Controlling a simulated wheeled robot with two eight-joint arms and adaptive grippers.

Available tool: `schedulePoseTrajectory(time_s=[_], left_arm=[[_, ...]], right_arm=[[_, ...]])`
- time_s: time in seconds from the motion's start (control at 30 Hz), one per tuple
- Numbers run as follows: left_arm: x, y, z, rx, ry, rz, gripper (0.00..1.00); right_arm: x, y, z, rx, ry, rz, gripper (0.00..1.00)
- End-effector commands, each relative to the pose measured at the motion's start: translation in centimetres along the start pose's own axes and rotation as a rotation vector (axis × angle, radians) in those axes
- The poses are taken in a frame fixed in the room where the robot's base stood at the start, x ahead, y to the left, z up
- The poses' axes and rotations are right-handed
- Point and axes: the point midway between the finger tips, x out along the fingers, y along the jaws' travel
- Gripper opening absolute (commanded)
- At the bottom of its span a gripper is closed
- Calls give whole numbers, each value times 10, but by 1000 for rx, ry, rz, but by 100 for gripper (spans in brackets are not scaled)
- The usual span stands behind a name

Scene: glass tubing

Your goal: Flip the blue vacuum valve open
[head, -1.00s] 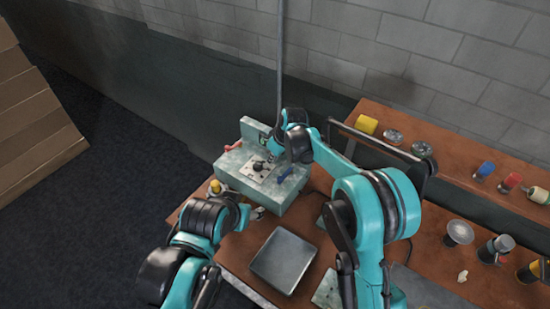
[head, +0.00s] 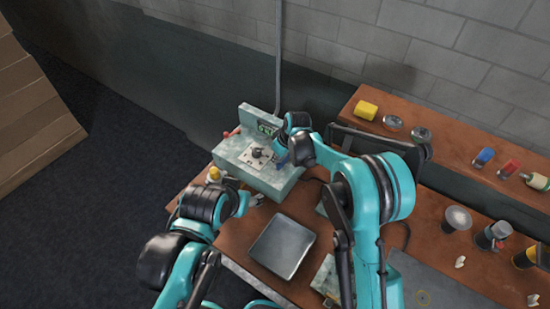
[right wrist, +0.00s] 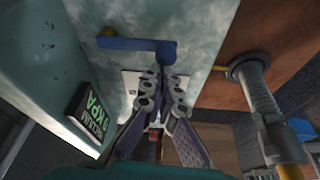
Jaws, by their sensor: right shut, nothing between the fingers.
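The blue vacuum valve (head: 281,158) is on the right side of the pale green box (head: 270,185), partly hidden by my right gripper (head: 284,148). My right gripper, also seen there (right wrist: 161,72), is shut and empty. Its fingertips are close by the hub; I cannot tell whether they touch. My left gripper (head: 254,199) is beside the box's near left side, too small to tell if open or shut.
A red lever (head: 232,132) is on the box's left side. A black knob (head: 258,153) sits on its top, with a display (head: 267,128) behind. A grey tray (head: 283,247) lies in front. A shelf (head: 445,140) with several small items is at the right.

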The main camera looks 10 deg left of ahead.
Motion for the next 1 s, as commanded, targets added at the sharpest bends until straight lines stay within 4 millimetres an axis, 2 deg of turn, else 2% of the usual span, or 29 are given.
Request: schedulePoseTrajectory(time_s=[0.67,1.0], left_arm=[[7,0,5,0,0,0,56],[19,0,13,0,0,0,56]], right_arm=[[-3,0,9,-117,0,-43,0],[-7,3,26,-342,0,-124,0]])
